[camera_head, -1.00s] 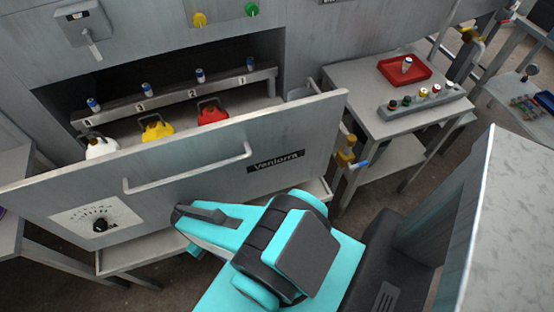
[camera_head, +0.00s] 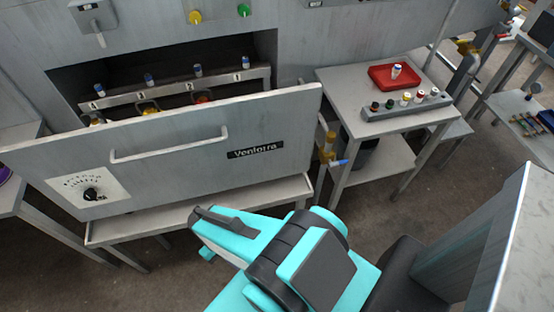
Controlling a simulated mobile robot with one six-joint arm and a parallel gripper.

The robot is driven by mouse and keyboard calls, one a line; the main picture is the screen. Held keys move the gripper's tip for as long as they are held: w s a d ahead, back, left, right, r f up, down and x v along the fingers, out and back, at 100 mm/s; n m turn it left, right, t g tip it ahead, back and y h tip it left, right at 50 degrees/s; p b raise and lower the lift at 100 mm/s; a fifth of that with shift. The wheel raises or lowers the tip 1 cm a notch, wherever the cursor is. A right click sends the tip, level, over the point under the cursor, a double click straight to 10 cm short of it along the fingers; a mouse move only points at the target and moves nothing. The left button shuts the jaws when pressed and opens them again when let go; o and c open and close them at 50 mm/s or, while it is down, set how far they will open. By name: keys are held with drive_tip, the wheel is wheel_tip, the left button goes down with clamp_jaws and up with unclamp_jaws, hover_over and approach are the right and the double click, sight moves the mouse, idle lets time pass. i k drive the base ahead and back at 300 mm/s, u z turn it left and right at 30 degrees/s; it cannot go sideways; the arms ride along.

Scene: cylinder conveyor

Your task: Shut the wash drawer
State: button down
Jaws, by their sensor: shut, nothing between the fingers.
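The wash drawer (camera_head: 190,170) has a wide grey front with a long bar handle (camera_head: 170,146), a "Ventorra" label and a dial (camera_head: 91,194) at its lower left. It stands partly out of the dark opening in the grey machine (camera_head: 300,50). The tops of a few containers show behind the front's upper edge, one yellow (camera_head: 148,108) and one red; the front hides the rest. My gripper (camera_head: 200,222) is shut and empty. It appears below the drawer front in the picture, over the ledge, apart from the handle; whether it touches anything I cannot tell.
A rail (camera_head: 175,86) with several small blue-capped vials crosses the opening. At right, a table (camera_head: 340,90) holds a red tray (camera_head: 395,77) and a rack of bottles (camera_head: 407,107). A yellow valve with a blue lever (camera_head: 328,148) sits between drawer and table. A ledge (camera_head: 200,210) runs below.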

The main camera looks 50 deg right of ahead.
sight(250, 134)
drive_tip(key=z, duration=0.05)
drive_tip(key=k, duration=1.9)
drive_tip(key=u, duration=0.75)
drive_tip(key=i, duration=1.65)
drive_tip(key=u, duration=0.05)
